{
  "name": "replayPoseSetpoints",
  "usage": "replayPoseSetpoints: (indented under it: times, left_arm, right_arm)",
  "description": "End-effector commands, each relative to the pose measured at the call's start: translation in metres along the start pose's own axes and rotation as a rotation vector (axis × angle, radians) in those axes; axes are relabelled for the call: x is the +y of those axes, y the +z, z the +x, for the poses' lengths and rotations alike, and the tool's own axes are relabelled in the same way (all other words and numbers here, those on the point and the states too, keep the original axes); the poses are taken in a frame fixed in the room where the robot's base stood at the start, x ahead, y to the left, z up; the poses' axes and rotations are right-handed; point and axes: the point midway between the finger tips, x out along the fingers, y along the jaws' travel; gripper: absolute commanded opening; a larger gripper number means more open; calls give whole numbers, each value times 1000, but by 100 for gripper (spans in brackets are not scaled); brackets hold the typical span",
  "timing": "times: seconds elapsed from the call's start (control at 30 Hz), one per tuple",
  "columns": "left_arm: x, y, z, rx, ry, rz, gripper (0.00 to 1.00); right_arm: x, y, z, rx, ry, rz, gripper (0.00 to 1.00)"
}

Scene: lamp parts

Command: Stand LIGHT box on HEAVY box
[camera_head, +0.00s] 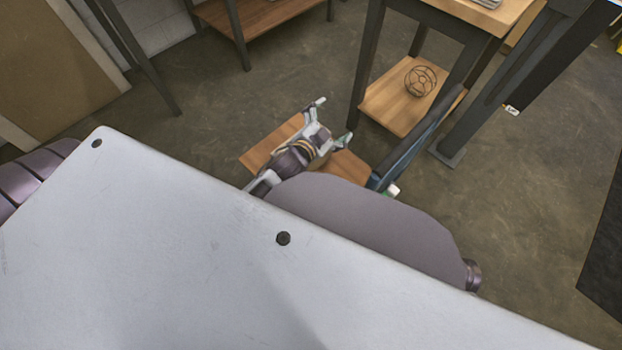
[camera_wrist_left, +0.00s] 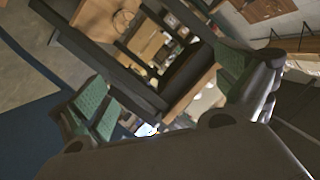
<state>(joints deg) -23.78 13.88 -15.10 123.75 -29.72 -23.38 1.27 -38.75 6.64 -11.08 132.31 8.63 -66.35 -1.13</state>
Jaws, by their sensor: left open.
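I cannot make out a box marked LIGHT or a box marked HEAVY in either view. My left gripper (camera_head: 334,120) is open and empty, above a low wooden surface in the head view. Its two green-padded fingers spread wide in the left wrist view (camera_wrist_left: 165,82), with nothing held between them. Tan, box-like shapes (camera_wrist_left: 146,42) show far beyond the fingers there, too small and tilted to identify. My right gripper is in neither view.
A wooden surface (camera_head: 268,147) lies under my left gripper. A dark-legged table (camera_head: 508,10) stands beyond it, with a wire ball (camera_head: 420,81) on its lower shelf (camera_head: 389,106). Another low wooden shelf (camera_head: 262,16) is at the back. Concrete floor (camera_head: 215,100) is clear between.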

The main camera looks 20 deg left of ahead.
Motion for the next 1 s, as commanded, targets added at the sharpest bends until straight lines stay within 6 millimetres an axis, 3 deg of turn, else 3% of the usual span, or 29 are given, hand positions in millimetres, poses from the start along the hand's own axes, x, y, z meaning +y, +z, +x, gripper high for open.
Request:
replayPoseSetpoints:
  times: [0.2, 0.5, 0.8, 1.0]
  left_arm:
    - [30, 53, -28, -244, 90, -203, 100]
    - [89, 103, -90, -562, 277, -448, 100]
    - [138, 117, -150, -777, 462, -607, 100]
    - [145, 117, -160, -807, 493, -629, 100]
  right_arm:
    - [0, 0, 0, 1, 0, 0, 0]
    - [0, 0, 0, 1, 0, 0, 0]
    - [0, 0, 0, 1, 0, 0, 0]
    - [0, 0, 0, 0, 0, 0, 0]
